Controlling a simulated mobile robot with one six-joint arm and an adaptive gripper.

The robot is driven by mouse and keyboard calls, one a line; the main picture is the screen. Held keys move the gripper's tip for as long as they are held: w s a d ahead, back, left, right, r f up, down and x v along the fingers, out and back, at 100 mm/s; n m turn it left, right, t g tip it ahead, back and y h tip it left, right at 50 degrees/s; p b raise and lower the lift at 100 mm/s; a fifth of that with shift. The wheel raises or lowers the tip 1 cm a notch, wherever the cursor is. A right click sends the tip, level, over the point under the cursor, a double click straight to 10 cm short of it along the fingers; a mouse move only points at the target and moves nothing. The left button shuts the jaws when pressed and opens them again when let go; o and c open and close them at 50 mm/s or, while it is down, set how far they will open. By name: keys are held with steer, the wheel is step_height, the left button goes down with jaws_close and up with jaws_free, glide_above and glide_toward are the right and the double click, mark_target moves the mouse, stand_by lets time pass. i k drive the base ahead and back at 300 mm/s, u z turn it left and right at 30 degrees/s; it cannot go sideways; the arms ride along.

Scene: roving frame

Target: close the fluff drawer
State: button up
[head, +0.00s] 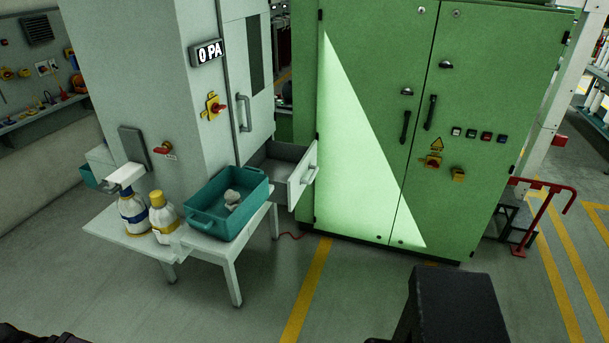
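The fluff drawer (302,178) is pulled out of the pale grey machine (203,100), low on its right-hand side. Its pale front panel carries a bar handle (309,175) and faces right, towards the green cabinet. The inside of the drawer shows from above, with a grey side wall, and I see nothing lying in the visible part. The teal bin in front hides part of the drawer's near side. My gripper is not in view.
The green cabinet (355,130) stands close right of the drawer. A dark block (455,305) fills the bottom right.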

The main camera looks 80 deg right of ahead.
mark_target(288, 166)
steer(key=k, duration=0.95)
steer(key=z, duration=2.75)
steer(key=i, duration=0.45)
steer(key=u, duration=0.15)
